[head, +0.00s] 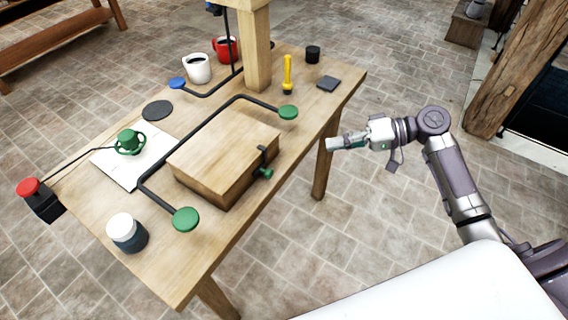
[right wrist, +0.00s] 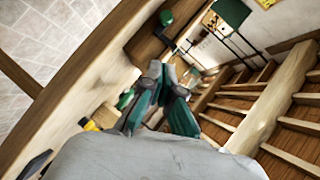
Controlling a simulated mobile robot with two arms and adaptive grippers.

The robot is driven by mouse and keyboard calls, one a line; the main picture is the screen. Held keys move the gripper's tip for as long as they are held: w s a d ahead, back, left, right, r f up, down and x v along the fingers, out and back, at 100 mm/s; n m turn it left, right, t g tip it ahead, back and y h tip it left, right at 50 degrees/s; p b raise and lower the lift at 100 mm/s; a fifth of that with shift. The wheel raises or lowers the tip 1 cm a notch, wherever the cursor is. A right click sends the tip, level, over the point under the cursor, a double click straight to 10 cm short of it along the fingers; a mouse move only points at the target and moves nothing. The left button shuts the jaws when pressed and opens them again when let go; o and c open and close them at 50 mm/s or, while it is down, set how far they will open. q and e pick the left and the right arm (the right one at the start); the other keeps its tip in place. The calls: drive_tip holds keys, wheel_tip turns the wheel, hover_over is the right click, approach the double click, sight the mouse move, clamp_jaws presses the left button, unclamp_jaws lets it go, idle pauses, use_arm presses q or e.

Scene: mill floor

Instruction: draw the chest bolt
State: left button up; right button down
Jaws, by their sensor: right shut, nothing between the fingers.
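The wooden chest (head: 222,150) sits closed near the front edge of the wooden table (head: 190,275). Its bolt (head: 265,172), with a dark bracket and a green knob end, is on the chest's right-hand face in the head view. My right gripper (head: 332,143) is shut and empty, beyond the table's right edge and clearly apart from the bolt. My left gripper is not in view.
A black rod with green discs (head: 287,112) (head: 186,219) bends around the chest. A white-lidded jar (head: 127,233), paper with a green handwheel (head: 130,142), mugs (head: 197,68), a yellow tool (head: 287,72) and a wooden post (head: 257,50) stand around.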

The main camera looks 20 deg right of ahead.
drive_tip(key=p, duration=0.3)
approach(266, 172)
drive_tip(key=w+a+f, duration=0.2)
drive_tip(key=w+a, duration=0.1)
drive_tip(key=w, duration=0.1)
drive_tip(key=shift+s+a+f, duration=0.2)
drive_tip(key=shift+a+f, duration=0.05)
drive_tip(key=shift+a, duration=0.4)
